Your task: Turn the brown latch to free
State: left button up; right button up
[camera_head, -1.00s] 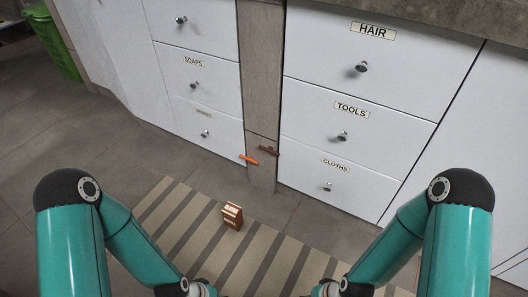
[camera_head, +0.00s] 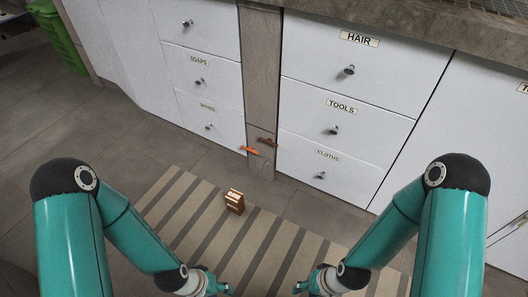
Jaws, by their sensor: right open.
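The brown latch (camera_head: 268,142) is a short bar on the narrow grey-brown post between the two drawer columns. It lies nearly level, tilted slightly down to the right, and its right end reaches the edge of the right column. My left gripper (camera_head: 222,287) is at the bottom of the view, left of centre; its fingers are too small and cut off to read. My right gripper (camera_head: 300,288) is at the bottom, right of centre, open and empty. Both are well short of the latch, over the striped mat.
An orange latch (camera_head: 250,151) sits just left and below, reaching the left column's edge. White drawers, including CLOTHS (camera_head: 320,175) and TOOLS (camera_head: 334,131), look shut. A brown box (camera_head: 235,202) stands on the striped mat (camera_head: 190,208). A green bin (camera_head: 60,40) is far left.

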aim_at(269, 141)
jog(key=k, duration=1.1)
jog(key=u, duration=0.3)
jog(key=i, duration=0.95)
jog(key=u, duration=0.45)
jog(key=i, duration=0.8)
jog(key=z, duration=0.1)
